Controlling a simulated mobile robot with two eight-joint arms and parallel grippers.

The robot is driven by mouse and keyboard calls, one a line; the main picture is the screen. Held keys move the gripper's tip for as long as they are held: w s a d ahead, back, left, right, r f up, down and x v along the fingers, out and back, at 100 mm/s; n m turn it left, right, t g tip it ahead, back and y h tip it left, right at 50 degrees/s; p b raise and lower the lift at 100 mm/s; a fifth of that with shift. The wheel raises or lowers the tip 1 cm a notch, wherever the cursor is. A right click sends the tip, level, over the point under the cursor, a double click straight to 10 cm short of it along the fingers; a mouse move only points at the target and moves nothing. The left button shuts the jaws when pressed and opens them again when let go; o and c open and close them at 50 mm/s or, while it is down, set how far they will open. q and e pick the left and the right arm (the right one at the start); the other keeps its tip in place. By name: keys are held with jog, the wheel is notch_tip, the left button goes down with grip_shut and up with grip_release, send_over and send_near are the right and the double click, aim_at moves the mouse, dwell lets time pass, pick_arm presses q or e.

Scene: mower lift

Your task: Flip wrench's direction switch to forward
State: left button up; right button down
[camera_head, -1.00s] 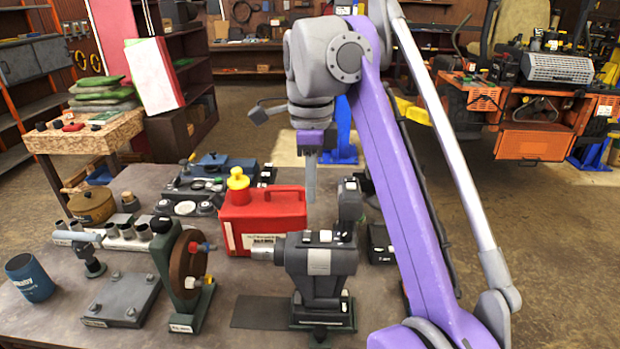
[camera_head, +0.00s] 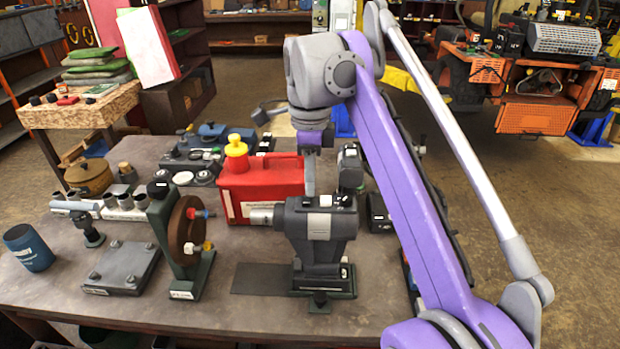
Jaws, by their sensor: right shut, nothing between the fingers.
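The wrench (camera_head: 318,228) is a dark grey power tool standing upright in a dark stand on the workbench. Its light metal nose points left. Small white and black switch parts (camera_head: 325,201) show on its top; which way the direction switch is set I cannot tell. My right gripper (camera_head: 310,188) points down just behind and above the wrench's top. Its fingers show as one narrow grey bar, shut and empty. I cannot tell whether the tips touch the wrench. My left gripper is not in view.
A red can with a yellow cap (camera_head: 262,185) stands close behind and left of the wrench. A green stand with a brown disc (camera_head: 182,240) is to the left. Another dark tool (camera_head: 351,168) stands just behind right. The bench front (camera_head: 240,310) is clear.

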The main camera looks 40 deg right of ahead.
jog(key=shift+w, duration=0.1)
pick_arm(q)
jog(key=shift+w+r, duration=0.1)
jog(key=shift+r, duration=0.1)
pick_arm(e)
jog(key=shift+s+a+r, duration=0.3)
jog(key=shift+s+a, duration=0.2)
jog(key=shift+s, duration=0.15)
jog(key=r+p, duration=0.1)
jog(key=r, duration=0.1)
jog(key=d+r+p, duration=0.1)
jog(key=r+p, duration=0.1)
jog(key=shift+w+r+p, duration=0.1)
jog(key=shift+w+p, duration=0.05)
jog(key=shift+p, duration=0.15)
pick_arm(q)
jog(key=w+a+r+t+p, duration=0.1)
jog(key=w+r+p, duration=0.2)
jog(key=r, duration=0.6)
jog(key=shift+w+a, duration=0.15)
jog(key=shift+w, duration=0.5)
pick_arm(e)
notch_tip(320, 180, up, 10)
jog(key=w, duration=0.1)
jog(key=shift+w+d+f, duration=0.2)
jog(key=shift+w+d, duration=0.1)
jog(key=shift+d, duration=0.1)
